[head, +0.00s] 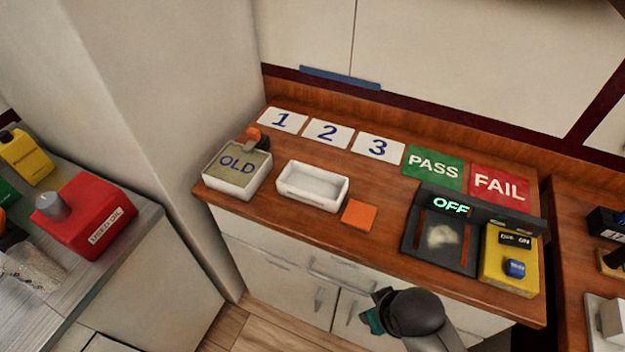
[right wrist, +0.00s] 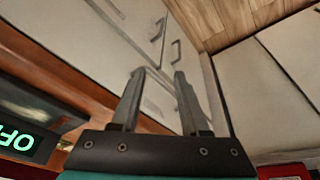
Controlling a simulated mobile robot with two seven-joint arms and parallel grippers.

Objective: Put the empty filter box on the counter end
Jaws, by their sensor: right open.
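The empty filter box (head: 290,195) is a white open tray standing upright on the wooden counter (head: 260,222), in the head view. My left gripper is not in view.
An orange square (head: 359,214) lies right of the empty box. Cards 1, 2 and 3 (head: 330,134) and PASS and FAIL mats (head: 434,166) lie behind. A dark device reading OFF (head: 440,243) and a yellow control box (head: 509,260) stand at right. An orange-and-black object (head: 258,139) is behind the OLD box.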

